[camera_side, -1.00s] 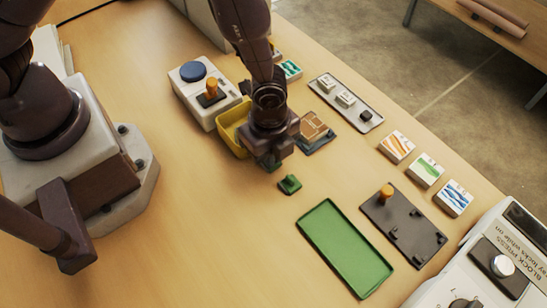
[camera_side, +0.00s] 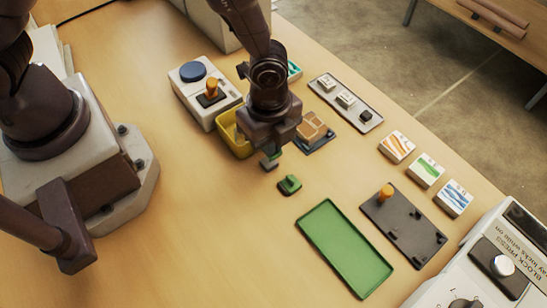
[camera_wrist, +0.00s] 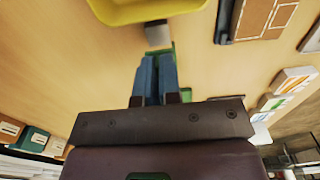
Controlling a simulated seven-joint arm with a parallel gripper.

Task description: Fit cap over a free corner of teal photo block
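My gripper (camera_side: 270,160) hangs low over the table between the yellow tray and a small green piece. In the wrist view its two blue-grey fingers (camera_wrist: 156,72) are close together with a narrow gap. A small grey piece (camera_wrist: 158,33) shows just beyond the fingertips; whether they hold it is unclear. The small green piece (camera_side: 290,185), perhaps a cap, lies on the table right of my gripper; it is partly hidden behind the fingers in the wrist view (camera_wrist: 185,94). A teal-and-white block (camera_side: 294,70), likely the teal photo block, stands behind my arm, partly hidden.
The yellow tray (camera_side: 224,121) and a white box with a blue button (camera_side: 193,71) are left of my gripper. A brown-topped block (camera_side: 313,128) is close right. A green tray (camera_side: 345,248) and dark plate (camera_side: 405,225) lie front right. The left front table is clear.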

